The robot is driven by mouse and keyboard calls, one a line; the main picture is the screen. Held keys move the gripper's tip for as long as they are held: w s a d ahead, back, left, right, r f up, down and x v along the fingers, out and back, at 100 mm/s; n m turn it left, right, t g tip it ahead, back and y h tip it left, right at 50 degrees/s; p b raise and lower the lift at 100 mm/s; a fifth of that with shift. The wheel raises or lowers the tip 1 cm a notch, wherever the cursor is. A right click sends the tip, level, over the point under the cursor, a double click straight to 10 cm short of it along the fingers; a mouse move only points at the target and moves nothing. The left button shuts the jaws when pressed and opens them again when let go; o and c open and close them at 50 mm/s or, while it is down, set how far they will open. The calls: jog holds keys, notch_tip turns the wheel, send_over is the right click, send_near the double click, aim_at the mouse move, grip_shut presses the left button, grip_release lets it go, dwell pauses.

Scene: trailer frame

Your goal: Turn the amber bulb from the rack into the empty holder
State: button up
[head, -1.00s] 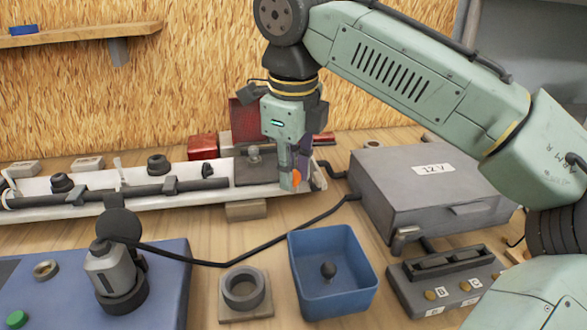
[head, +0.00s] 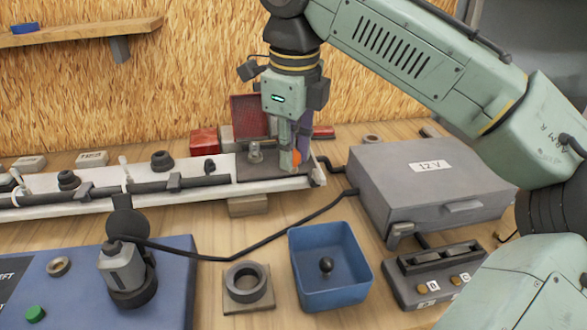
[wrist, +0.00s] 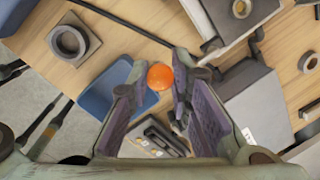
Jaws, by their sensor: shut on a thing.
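My gripper (head: 293,160) is shut on the amber bulb (head: 296,158), a small orange ball shape at the fingertips. In the wrist view the bulb (wrist: 160,76) shows between the tips of the two fingers. In the head view the gripper points down at the right end of the white rail, in front of or over the dark plate (head: 262,173). The bulb's height above it is hard to judge. A clear bulb (head: 255,152) stands on that plate, left of my gripper. The bulb's base is hidden, and I cannot pick out the empty holder for certain.
A grey 12 V box (head: 430,180) stands to the right, with a switch unit (head: 435,272) in front. A blue bin (head: 330,290) holding a dark knob and a ring block (head: 247,288) stand nearer. A black cable (head: 270,240) crosses the bench. The white rail (head: 110,200) runs left.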

jog(key=shift+g+p, duration=0.4)
jog(key=shift+w+r, duration=0.1)
jog(key=shift+w, duration=0.15)
jog(key=w+p, duration=0.3)
jog(key=w, duration=1.1)
jog(key=shift+w, duration=0.4)
jog(key=shift+f, duration=0.2)
jog(key=shift+f+b, duration=1.25)
jog(key=shift+f, duration=0.45)
jog(key=shift+f, duration=0.2)
